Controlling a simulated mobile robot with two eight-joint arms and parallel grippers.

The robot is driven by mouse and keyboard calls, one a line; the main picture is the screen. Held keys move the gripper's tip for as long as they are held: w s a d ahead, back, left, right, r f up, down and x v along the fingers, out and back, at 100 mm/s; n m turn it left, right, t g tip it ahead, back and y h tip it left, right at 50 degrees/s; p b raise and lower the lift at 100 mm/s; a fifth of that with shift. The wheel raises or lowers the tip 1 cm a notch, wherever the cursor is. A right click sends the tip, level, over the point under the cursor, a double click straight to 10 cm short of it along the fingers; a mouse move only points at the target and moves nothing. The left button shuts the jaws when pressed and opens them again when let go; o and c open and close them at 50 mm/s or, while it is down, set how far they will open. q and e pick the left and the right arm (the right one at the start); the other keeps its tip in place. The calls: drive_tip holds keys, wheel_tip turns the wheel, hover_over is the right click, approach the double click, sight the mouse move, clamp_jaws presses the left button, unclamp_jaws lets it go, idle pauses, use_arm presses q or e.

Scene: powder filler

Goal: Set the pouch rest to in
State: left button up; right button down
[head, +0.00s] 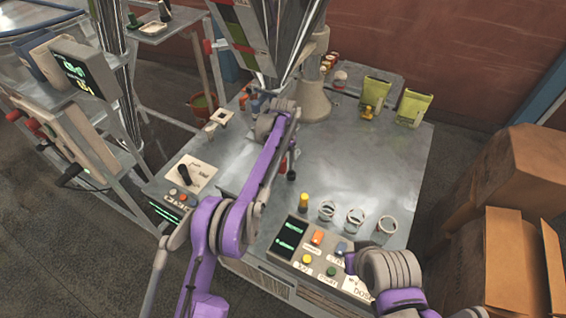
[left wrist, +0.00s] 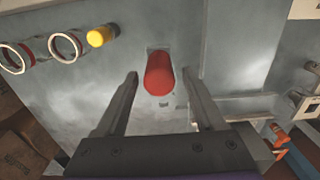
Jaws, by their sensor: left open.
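A red cylindrical knob (left wrist: 160,74) stands up from a slotted plate on the grey metal table, in the middle of the left wrist view. I take it to be the pouch rest's handle, but no readable label confirms this. My left gripper (left wrist: 160,80) is open, with one finger on each side of the knob and a gap on both sides. In the head view, the knob (head: 283,164) is mostly hidden behind my left arm and gripper (head: 289,165).
A yellow knob (head: 303,201) and several ring holders (head: 354,219) stand nearby. A control box (head: 315,255) is at the table's front, and a lever panel (head: 190,174) is at left. Two green pouches (head: 412,107) stand at the back. The table's right part is clear.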

use_arm(q)
wheel_tip(320, 180, up, 9)
drive_tip(key=shift+f+p, duration=0.15)
drive_tip(key=shift+p, duration=0.2)
idle(0.3)
drive_tip(key=shift+a+r, duration=0.25)
drive_tip(key=shift+r, duration=0.1)
drive_tip(key=s+a+r+n+t, duration=0.3)
drive_tip(key=s+a+r, duration=0.9)
drive_tip(key=s+a, duration=0.15)
drive_tip(key=s+a+f+n, duration=0.1)
drive_tip(key=s+a+f, duration=0.1)
drive_tip(key=s, duration=0.6)
drive_tip(key=s+a+f+n+t, duration=0.1)
drive_tip(key=s+a+f, duration=0.2)
drive_tip(key=s, duration=0.6)
drive_tip(key=s+a+f+n+t, duration=0.1)
drive_tip(key=s+a+f, duration=0.1)
drive_tip(key=s, duration=0.7)
drive_tip(key=shift+a+f, duration=0.35)
drive_tip(key=shift+f, duration=0.55)
